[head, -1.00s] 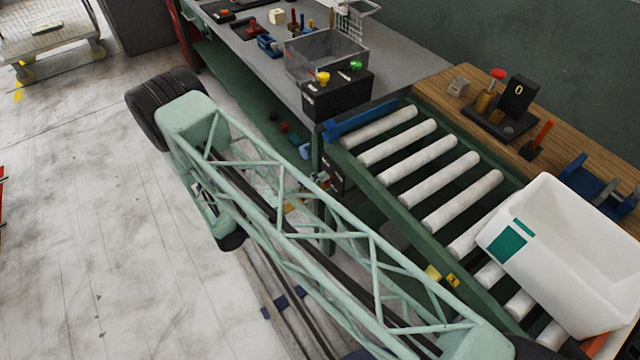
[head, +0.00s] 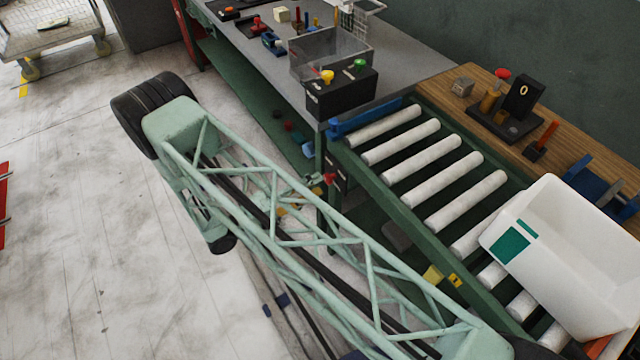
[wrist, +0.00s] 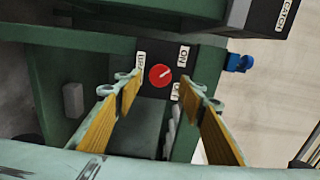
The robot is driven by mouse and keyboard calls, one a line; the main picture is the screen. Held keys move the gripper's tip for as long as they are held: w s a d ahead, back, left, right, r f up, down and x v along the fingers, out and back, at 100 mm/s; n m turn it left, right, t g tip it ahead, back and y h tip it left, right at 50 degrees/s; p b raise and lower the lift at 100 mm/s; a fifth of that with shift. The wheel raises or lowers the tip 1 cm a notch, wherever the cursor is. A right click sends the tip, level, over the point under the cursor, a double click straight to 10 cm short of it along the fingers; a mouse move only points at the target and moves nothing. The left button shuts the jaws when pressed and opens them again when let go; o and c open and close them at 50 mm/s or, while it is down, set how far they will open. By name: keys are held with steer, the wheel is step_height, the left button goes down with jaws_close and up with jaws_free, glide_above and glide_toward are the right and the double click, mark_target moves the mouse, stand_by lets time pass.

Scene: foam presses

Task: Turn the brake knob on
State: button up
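The brake knob is a round red knob (wrist: 160,76) on a dark panel (wrist: 208,62) in the wrist view. A white mark on it slants toward the upper right. An ON label lies to its upper right, a partly covered OFF label to its lower right, and another label to its left. My gripper (wrist: 158,80) is open, with one yellow-padded finger on each side of the knob in the picture. I see no contact, and the depth gap is unclear. In the head view, the red knob (head: 329,178) shows small beside the conveyor's end, with my gripper (head: 314,181) close to its left.
The green-framed roller conveyor (head: 432,174) carries a white bin (head: 575,255). A grey workbench (head: 395,45) stands behind it, with a black box (head: 340,95) bearing yellow and green buttons. A blue part (wrist: 240,62) sits right of the knob panel. Open floor lies left of my arm.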

steer(key=v, duration=0.8)
steer(key=shift+a, duration=0.2)
steer(key=shift+s, duration=0.1)
steer(key=shift+r, duration=0.1)
stand_by(0.4)
